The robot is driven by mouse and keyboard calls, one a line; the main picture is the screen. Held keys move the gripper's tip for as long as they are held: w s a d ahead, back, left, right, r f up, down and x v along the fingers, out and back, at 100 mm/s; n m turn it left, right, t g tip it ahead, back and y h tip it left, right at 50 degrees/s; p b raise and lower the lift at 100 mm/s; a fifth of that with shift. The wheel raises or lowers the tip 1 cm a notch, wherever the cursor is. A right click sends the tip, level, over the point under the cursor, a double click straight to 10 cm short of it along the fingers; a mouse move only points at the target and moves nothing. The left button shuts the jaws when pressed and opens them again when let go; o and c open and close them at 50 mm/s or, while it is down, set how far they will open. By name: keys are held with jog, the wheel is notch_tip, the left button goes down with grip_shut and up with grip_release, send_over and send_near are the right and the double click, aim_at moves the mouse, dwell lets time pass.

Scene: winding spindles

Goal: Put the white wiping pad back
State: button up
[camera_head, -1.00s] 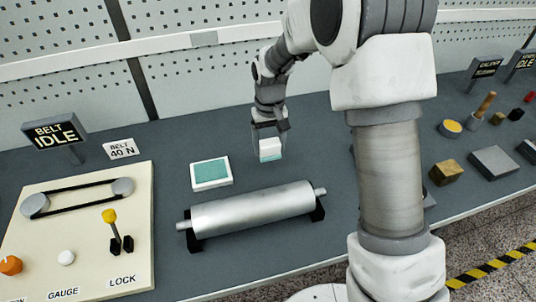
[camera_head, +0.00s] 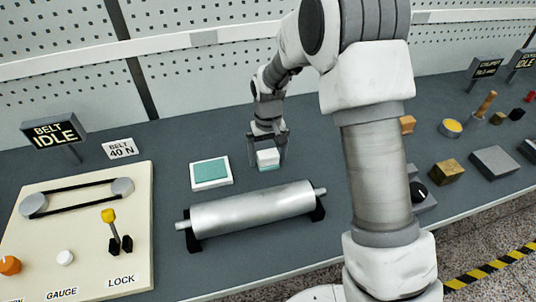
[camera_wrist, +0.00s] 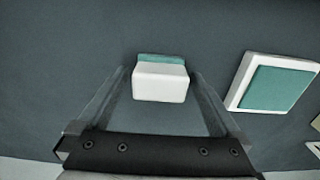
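The white wiping pad (camera_head: 268,157), a small white block with a teal layer along its lower edge, appears to rest on the grey bench behind the metal roller. My gripper (camera_head: 268,150) is over it, with one finger on each side. In the wrist view, the pad (camera_wrist: 160,82) lies between the spread fingertips (camera_wrist: 158,75), with a narrow gap on each side, so the gripper looks open. A white square tray with a teal top (camera_head: 211,172) lies to the left of the pad. It also shows at right in the wrist view (camera_wrist: 277,86).
The silver roller (camera_head: 252,207) lies on black supports in front of the pad. The belt board (camera_head: 85,235) with its lever is at left. A yellow-topped pot (camera_head: 451,127), a brass block (camera_head: 446,172) and a grey block (camera_head: 493,161) are at right. The bench behind the tray is clear.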

aim_at(268, 153)
notch_tip(268, 153, up, 12)
jog(key=p, duration=0.1)
jog(key=shift+r, duration=0.25)
jog(key=s+d+r+m+t, duration=0.1)
jog(key=s+d+r+t, duration=0.2)
jog(key=s+d+r, duration=0.65)
jog(key=s+d+r+m+t, duration=0.1)
jog(key=s+d+r, duration=0.1)
jog(key=s, duration=0.5)
jog(key=s+d+r+m+t, duration=0.1)
jog(key=s+d+r, duration=0.1)
jog(key=s, duration=0.6)
jog(key=shift+s+d+r+t, duration=0.15)
jog(key=shift+s+d+t, duration=0.15)
jog(key=shift+d, duration=0.1)
dwell(0.4)
